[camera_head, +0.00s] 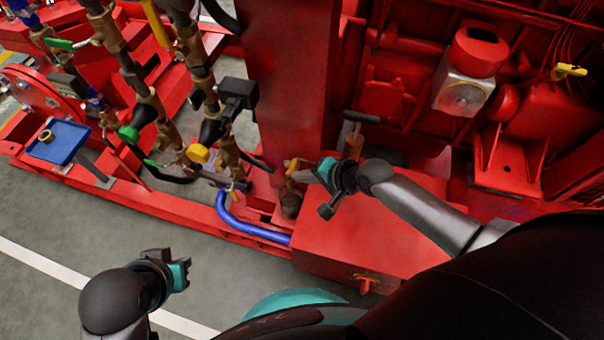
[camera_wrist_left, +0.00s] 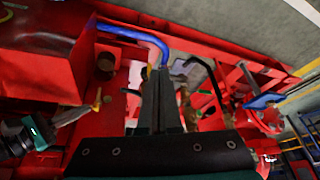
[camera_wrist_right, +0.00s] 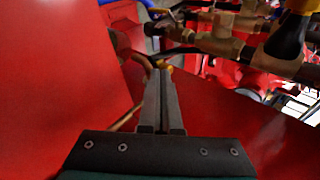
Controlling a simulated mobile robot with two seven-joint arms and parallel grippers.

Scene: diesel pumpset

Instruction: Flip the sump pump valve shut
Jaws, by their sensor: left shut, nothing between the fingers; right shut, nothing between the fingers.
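A small yellow lever (camera_head: 291,166), which I take for the sump pump valve's handle, stands at the foot of the red column. Its body is partly hidden. My right gripper (camera_head: 304,174) is shut and empty, its fingertips close to the lever. In the right wrist view, yellow (camera_wrist_right: 160,64) shows right at the fingertips; I cannot tell whether they touch. The left wrist view also shows the yellow lever (camera_wrist_left: 97,99) in front of my right gripper (camera_wrist_left: 72,116). My left gripper (camera_wrist_left: 161,72) is shut and empty, held over the floor at lower left in the head view.
A blue hose (camera_head: 240,226) curves beside the red base frame. Brass pipes with green and yellow valve parts (camera_head: 198,154) stand left of the red column (camera_head: 290,80). The grey floor (camera_head: 60,290) at lower left is open.

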